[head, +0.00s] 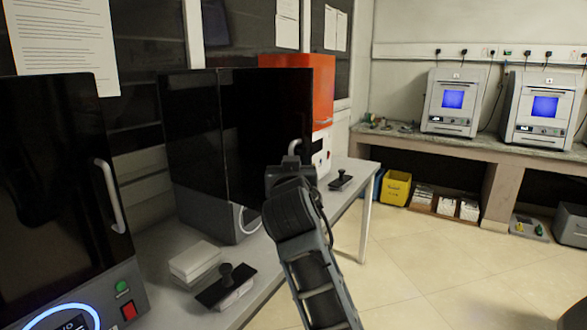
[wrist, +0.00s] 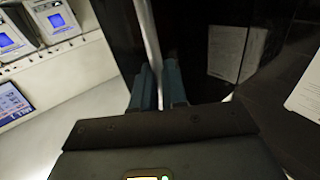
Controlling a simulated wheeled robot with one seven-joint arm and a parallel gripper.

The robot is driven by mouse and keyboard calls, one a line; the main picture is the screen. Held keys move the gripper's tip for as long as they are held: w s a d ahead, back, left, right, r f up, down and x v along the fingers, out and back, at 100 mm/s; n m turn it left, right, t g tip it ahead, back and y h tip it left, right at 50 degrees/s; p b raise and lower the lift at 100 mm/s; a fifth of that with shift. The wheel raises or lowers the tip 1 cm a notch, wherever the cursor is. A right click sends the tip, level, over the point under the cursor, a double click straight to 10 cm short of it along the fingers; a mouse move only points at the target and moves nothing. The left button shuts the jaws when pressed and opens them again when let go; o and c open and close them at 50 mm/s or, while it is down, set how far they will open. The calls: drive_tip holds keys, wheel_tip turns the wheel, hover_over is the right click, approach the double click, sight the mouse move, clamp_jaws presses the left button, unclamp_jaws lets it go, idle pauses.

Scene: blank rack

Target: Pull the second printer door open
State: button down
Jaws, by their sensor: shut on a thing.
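The second printer (head: 190,140) is a black box standing on the table in the middle of the head view. Its dark glossy door (head: 262,120) faces right of centre. Whether the door stands ajar is unclear. The door's pale bar handle (wrist: 151,35) runs down between my fingers in the wrist view. My gripper (wrist: 159,78) is shut on this handle. My arm covers part of the printer's lower front.
The first printer (head: 50,170), with its own handle (head: 110,195), stands at left. An orange-and-white machine (head: 318,85) is behind. White blocks (head: 195,262) and a black stamp-like tool (head: 226,285) lie on the table (head: 160,285). Floor (head: 430,265) at right is open.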

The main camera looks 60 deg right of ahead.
drive_tip(key=shift+w+a+r+t, duration=0.1)
drive_tip(key=shift+w+a+t, duration=0.25)
drive_tip(key=shift+w, duration=0.25)
drive_tip(key=c, duration=1.2)
unclamp_jaws()
drive_tip(key=shift+d, duration=0.1)
drive_tip(key=shift+s+d, duration=0.1)
drive_tip(key=shift+s, duration=0.1)
drive_tip(key=shift+f, duration=0.2)
drive_tip(key=b+v, duration=0.1)
drive_tip(key=v, duration=0.6)
drive_tip(key=shift+s+a+r+b, duration=0.1)
drive_tip(key=shift+a+b, duration=0.3)
